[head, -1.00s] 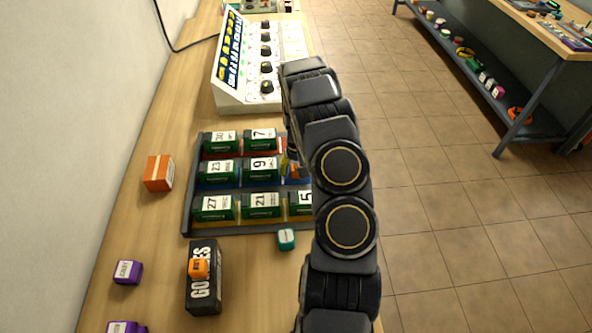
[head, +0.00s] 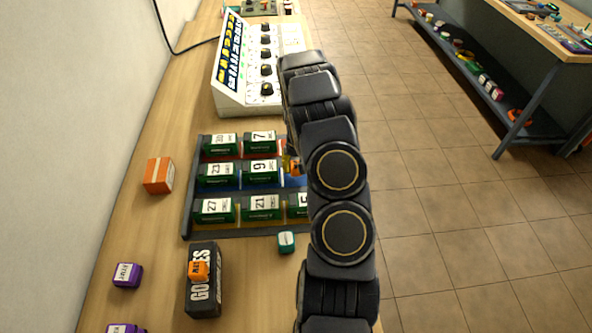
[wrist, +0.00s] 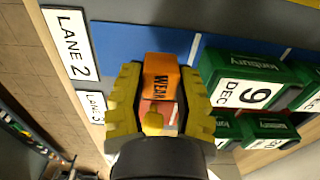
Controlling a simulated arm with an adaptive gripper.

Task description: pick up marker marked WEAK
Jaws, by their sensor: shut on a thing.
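The orange marker labelled WEAK (wrist: 161,78) is between the two yellow fingers of my gripper (wrist: 158,100) in the wrist view. The gripper is shut on it, with the lettering facing the camera. Behind it is the blue lane of the tray, near the LANE 2 label (wrist: 70,44). In the head view my arm covers most of the gripper; a bit of orange and yellow shows beside it at the right side of the tray (head: 187,213). I cannot tell whether the marker touches the lane floor.
A white console (head: 245,85) stands behind.

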